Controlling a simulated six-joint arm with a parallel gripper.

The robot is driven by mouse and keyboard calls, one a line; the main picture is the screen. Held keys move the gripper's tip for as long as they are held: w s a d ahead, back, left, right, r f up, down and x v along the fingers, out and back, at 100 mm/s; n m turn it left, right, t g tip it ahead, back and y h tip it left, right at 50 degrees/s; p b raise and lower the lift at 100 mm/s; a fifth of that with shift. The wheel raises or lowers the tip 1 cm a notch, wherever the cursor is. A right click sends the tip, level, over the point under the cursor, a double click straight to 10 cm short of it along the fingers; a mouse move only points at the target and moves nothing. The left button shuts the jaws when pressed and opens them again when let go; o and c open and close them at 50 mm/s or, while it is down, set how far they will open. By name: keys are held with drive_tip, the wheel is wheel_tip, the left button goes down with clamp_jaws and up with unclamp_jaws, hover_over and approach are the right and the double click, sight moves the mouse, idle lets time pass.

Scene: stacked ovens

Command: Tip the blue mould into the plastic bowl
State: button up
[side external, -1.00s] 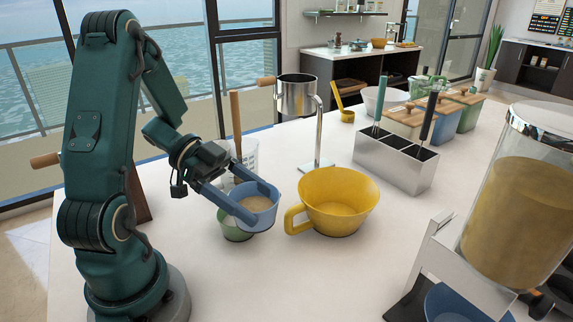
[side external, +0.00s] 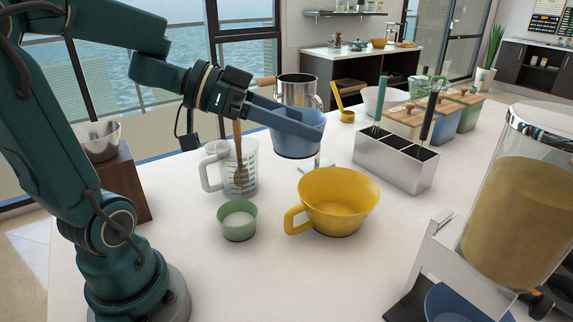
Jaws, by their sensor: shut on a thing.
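The blue mould (side external: 297,146) is held in the air by my gripper (side external: 302,124), which is shut on its side near the rim. It looks roughly upright. Its contents cannot be made out now. The yellow bowl (side external: 338,208), with a handle on its left, looks like the plastic bowl. It stands upright on the white counter, below and a little right of the mould in the picture, apart from it. The bowl looks empty.
A green cup (side external: 238,222) with pale contents stands left of the bowl. Behind it is a clear jug (side external: 240,174) with a wooden spoon. A metal cup on a stand (side external: 296,90) is behind the mould. A steel utensil holder (side external: 395,166) and dispenser (side external: 513,215) stand right.

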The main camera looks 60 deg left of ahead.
drive_tip(key=shift+w+a+r+n+t+y, duration=0.2)
drive_tip(key=shift+a+r+n+t+y, duration=0.15)
drive_tip(key=shift+n+y, duration=0.2)
drive_tip(key=shift+w+a+r+n+t+y, duration=0.15)
drive_tip(key=shift+a+r+n+t+y, duration=0.15)
drive_tip(key=shift+r+n+y, duration=0.2)
drive_tip(key=shift+w+a+n+t+y, duration=0.25)
drive_tip(key=shift+w+a+n+y, duration=0.05)
drive_tip(key=shift+a+n+y, duration=0.35)
drive_tip(key=shift+w+r, duration=0.15)
drive_tip(key=shift+r, duration=0.15)
drive_tip(key=w+a, duration=0.2)
drive_tip(key=w, duration=0.6)
drive_tip(key=w+f, duration=0.6)
drive_tip(key=f, duration=0.2)
drive_tip(key=s+f+m+t+h, duration=0.1)
drive_tip(key=m+t+h, duration=0.1)
drive_tip(key=m, duration=0.5)
drive_tip(key=s+d+f+m+t+h, duration=0.1)
drive_tip(key=m+t+h, duration=0.2)
drive_tip(key=m, duration=0.4)
drive_tip(key=s+d+f+m+t+h, duration=0.1)
drive_tip(key=m+t+h, duration=0.1)
drive_tip(key=m, duration=0.5)
drive_tip(key=shift+d+m+t, duration=0.15)
drive_tip(key=shift+m+t, duration=0.15)
drive_tip(key=shift+t, duration=0.2)
